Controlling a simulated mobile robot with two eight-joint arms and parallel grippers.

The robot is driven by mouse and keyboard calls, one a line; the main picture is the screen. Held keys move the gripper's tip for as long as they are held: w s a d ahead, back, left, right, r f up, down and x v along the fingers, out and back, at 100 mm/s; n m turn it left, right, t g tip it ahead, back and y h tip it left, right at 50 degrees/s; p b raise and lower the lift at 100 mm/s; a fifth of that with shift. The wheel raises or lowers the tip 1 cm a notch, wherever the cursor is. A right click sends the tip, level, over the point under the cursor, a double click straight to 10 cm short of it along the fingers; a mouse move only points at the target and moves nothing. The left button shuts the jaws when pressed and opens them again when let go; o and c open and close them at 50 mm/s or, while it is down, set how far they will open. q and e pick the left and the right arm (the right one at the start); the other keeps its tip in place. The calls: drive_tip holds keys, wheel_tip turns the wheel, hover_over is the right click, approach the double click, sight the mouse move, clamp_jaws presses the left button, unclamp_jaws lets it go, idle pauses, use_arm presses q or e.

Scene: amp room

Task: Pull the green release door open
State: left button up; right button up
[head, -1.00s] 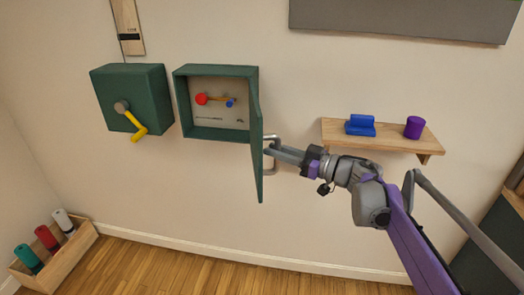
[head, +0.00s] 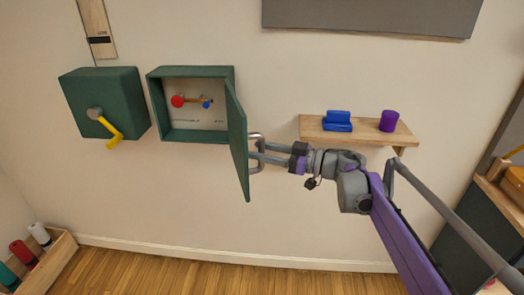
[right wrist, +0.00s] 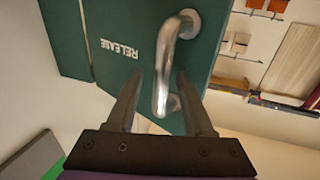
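The green release door (head: 238,140) stands swung well out from its green box (head: 190,137), at the box's right side. The box's inside shows. In the right wrist view the door (right wrist: 125,25) carries the word RELEASE, upside down in the picture, and a metal bar handle (right wrist: 163,85). The handle also shows in the head view (head: 257,138). My right gripper (head: 257,152) is at the handle. Its two fingers are apart, one on each side of the bar, with visible gaps in the wrist view (right wrist: 157,85). My left gripper is not in view.
A second green box (head: 105,95) with a yellow lever (head: 115,142) hangs at left. A wooden shelf (head: 355,132) with a blue object (head: 337,121) and purple cylinder (head: 389,120) is right of the door, behind my arm. A crate of cylinders (head: 62,252) stands lower left.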

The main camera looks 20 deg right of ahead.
drive_tip(key=v, duration=1)
drive_tip(key=shift+s+d, duration=0.25)
drive_tip(key=shift+s, duration=0.05)
